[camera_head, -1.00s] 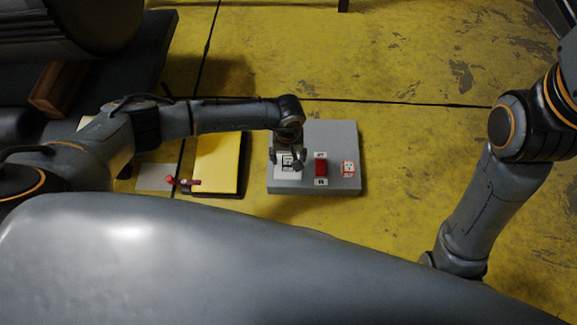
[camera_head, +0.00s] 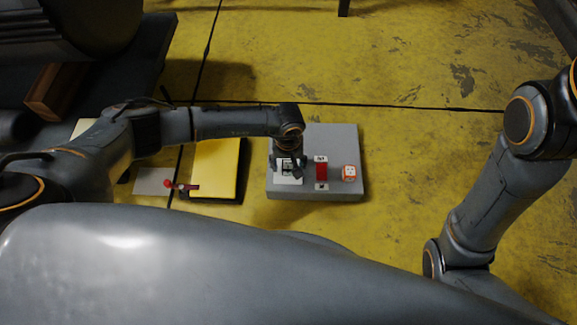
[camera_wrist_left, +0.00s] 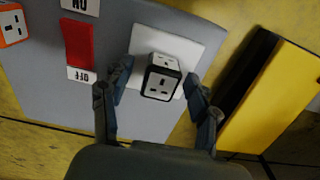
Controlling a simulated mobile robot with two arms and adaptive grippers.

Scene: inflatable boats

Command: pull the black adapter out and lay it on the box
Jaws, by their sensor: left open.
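The black adapter (camera_wrist_left: 162,82) is a small cube with a black rim and a white socket face. In the left wrist view it sits on a white wall-socket plate (camera_wrist_left: 187,46) on a grey box (camera_head: 330,135). My left gripper (camera_wrist_left: 157,76) is open, with one finger on each side of the adapter and gaps still showing. In the head view the gripper (camera_head: 287,166) is over the left part of the grey box and partly hides the adapter. A yellow-topped box (camera_head: 214,168) lies left of the grey box. My right gripper is out of view.
On the grey box are a red switch (camera_head: 321,171) with ON and OFF labels and an orange-and-white socket cube (camera_head: 349,173). A red-handled tool (camera_head: 182,186) lies by the yellow-topped box. The yellow floor (camera_head: 430,140) to the right is clear.

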